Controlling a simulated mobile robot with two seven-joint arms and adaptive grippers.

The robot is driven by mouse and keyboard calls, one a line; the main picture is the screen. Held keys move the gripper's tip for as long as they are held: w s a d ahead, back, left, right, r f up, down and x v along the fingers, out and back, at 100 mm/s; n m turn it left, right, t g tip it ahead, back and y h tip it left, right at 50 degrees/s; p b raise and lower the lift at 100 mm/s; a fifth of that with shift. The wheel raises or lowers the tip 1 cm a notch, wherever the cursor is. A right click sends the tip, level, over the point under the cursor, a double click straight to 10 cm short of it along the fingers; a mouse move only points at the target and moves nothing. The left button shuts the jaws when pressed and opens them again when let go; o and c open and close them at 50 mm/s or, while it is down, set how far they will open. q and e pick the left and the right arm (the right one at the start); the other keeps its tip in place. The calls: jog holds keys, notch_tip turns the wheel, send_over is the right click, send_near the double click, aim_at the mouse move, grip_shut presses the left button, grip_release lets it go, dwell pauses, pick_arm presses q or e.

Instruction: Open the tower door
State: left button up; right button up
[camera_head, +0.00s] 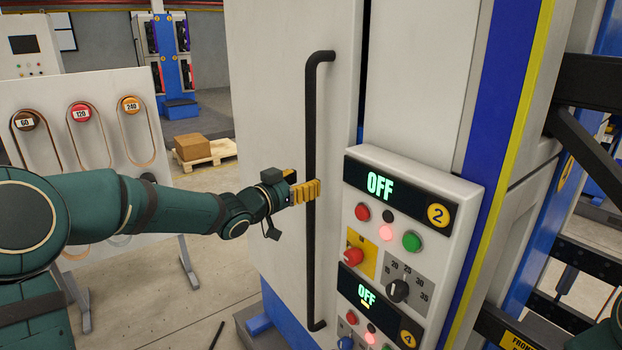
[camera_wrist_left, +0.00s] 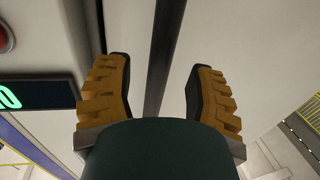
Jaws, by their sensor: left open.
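The tower door (camera_head: 275,120) is a tall white panel with a long black vertical handle (camera_head: 312,260). A narrow dark gap shows along its right edge; I cannot tell whether it is ajar. My left gripper (camera_head: 304,188) is at the handle, around its middle height, with one yellow finger covering part of the bar. In the left wrist view, the open yellow fingers (camera_wrist_left: 159,68) stand on either side of the handle (camera_wrist_left: 165,50), with space on both sides. My right gripper is not in view.
A control panel (camera_head: 460,200) with "OFF" displays, buttons and knobs sticks out just right of the handle. A white board (camera_head: 60,95) with belts on coloured pulleys stands left, behind my left arm. A pallet with a cardboard box (camera_head: 192,147) lies farther back.

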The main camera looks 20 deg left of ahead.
aim_at(307, 180)
pick_arm(q)
jog(key=shift+x, duration=1.5)
grip_shut()
jog(key=shift+s, duration=0.1)
